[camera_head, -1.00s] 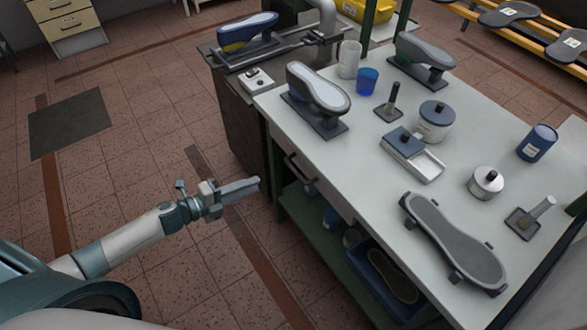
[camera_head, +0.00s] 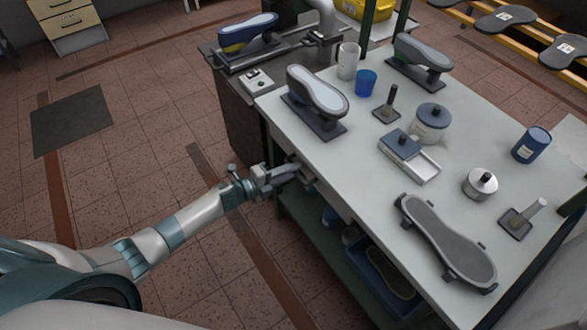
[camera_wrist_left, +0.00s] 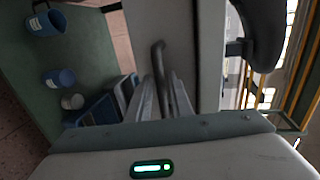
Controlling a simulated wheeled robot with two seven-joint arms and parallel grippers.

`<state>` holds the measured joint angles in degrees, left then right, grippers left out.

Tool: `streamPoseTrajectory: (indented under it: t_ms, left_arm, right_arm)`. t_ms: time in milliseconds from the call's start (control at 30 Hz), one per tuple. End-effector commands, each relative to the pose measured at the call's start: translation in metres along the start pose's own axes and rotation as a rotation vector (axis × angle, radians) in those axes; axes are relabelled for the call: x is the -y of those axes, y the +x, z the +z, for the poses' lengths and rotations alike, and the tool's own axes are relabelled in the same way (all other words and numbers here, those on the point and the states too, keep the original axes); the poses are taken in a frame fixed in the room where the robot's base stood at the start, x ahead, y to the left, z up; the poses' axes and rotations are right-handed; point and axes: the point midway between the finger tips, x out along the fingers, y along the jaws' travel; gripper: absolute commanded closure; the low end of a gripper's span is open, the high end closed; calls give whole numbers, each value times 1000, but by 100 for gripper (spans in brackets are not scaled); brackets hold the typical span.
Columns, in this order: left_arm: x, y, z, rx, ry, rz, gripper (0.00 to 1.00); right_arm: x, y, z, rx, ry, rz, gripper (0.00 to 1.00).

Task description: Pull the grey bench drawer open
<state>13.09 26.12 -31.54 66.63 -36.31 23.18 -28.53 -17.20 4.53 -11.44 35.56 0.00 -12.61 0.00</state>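The grey bench drawer (camera_head: 337,203) is under the worktop of the bench, its front flush with the bench side as far as I can see. In the left wrist view its pale front (camera_wrist_left: 176,28) carries a dark bar handle (camera_wrist_left: 159,62). My left gripper (camera_head: 294,173) is at the handle and hides most of it in the head view. In the left wrist view the fingers (camera_wrist_left: 162,96) stand on either side of the bar, apart from each other; contact with the bar is hard to tell. My right gripper is not in view.
The white worktop (camera_head: 365,168) holds shoe lasts, tins, cups and small tools. A green lower shelf (camera_head: 312,222) below the drawer holds cups and a blue bin (camera_head: 385,278). The tiled floor (camera_head: 200,270) left of the bench is clear.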

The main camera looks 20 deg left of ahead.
Motion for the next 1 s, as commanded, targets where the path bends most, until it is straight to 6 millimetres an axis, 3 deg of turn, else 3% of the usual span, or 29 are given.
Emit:
streamPoseTrajectory:
  t_ms: [433, 533, 833, 1000]
  left_arm:
    - [0, 8, 0, -1, 1, 0, 81]
    - [0, 8, 0, -1, 1, 0, 100]
    - [-1, 5, 0, 0, 1, 1, 100]
    - [-3, -6, 0, 0, 1, 1, 100]
  right_arm:
    - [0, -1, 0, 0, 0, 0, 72]
    - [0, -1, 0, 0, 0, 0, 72]
    - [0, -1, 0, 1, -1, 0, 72]
    - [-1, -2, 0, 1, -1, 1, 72]
